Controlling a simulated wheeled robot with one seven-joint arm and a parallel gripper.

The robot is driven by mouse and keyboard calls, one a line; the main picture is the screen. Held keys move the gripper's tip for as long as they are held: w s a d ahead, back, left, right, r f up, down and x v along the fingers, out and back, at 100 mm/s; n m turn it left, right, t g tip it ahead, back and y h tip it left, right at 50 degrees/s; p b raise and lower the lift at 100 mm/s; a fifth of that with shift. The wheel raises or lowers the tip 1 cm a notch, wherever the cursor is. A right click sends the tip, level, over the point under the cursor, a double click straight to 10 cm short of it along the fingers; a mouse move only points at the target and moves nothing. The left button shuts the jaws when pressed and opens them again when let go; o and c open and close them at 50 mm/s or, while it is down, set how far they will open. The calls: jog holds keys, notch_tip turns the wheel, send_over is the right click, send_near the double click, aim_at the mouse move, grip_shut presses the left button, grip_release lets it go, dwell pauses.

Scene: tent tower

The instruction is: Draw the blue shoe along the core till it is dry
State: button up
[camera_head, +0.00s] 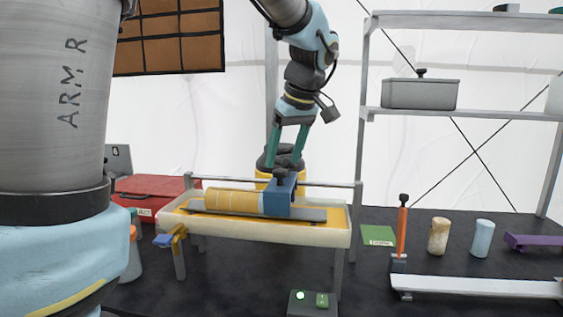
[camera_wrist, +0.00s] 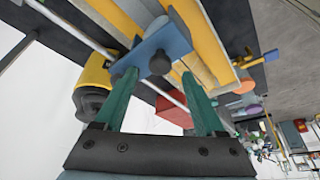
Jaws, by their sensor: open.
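The blue shoe (camera_head: 278,198) sits at the right end of the tan, banded core (camera_head: 230,201), which lies level over a pale trough. The shoe has a dark knob on top. In the wrist view the blue shoe (camera_wrist: 175,40) shows with its round knob between my fingertips. My gripper (camera_head: 284,164) points down just over the shoe, its teal fingers apart on either side of the knob. In the wrist view my gripper (camera_wrist: 160,73) is open, and I cannot tell whether either finger touches the knob. The core's surface under the shoe is hidden.
The trough (camera_head: 260,233) stands on legs with a rail behind it and a yellow clamp (camera_head: 175,238) at its left. A red case (camera_head: 155,193) is behind left. A green-lit box (camera_head: 312,301) stands in front. Shelving, an orange-handled post (camera_head: 401,230) and two cylinders are right.

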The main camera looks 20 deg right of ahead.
aim_at(279, 170)
jog(key=shift+x, duration=1.6)
grip_shut()
jog(key=shift+a, duration=0.1)
